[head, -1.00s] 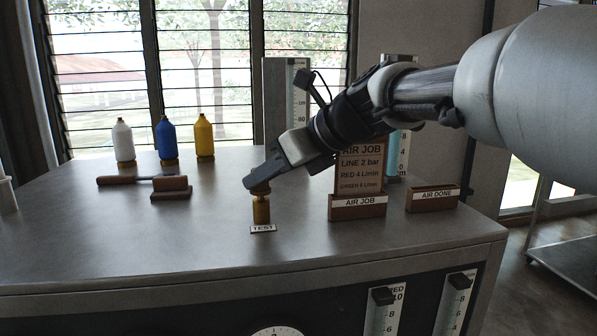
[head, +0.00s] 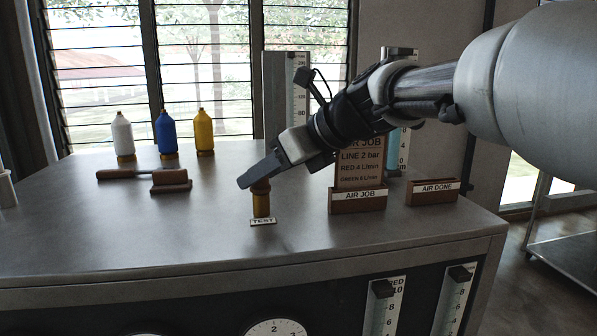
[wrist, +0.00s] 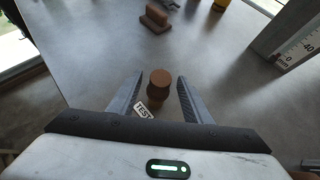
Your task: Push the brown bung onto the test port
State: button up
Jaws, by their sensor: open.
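The brown bung (wrist: 160,77) shows in the wrist view as a round cork-like top, between my fingers. In the head view the bung (head: 261,184) sits on top of the brass-coloured test port (head: 261,200), upright on the bench, partly hidden by my fingers. I cannot tell how deep it sits. The TEST label (head: 263,221) lies in front of the port; it also shows in the wrist view (wrist: 143,110). My gripper (wrist: 160,80) is open, one finger on each side of the bung, with gaps visible. In the head view my gripper (head: 246,182) comes from the right.
A wooden AIR JOB holder (head: 358,200) with a card stands right of the port, and an AIR DONE holder (head: 433,192) further right. A brown-handled tool (head: 125,174) and block (head: 170,182) lie to the left. White, blue and yellow bottles (head: 203,132) stand behind.

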notch_tip(320, 180, up, 6)
jog(key=s+d+p, duration=0.1)
jog(key=d+p, duration=0.1)
jog(key=p, duration=0.3)
jog(key=shift+s+d+p, duration=0.35)
jog(key=shift+d+p, duration=0.05)
jog(key=shift+r, duration=0.15)
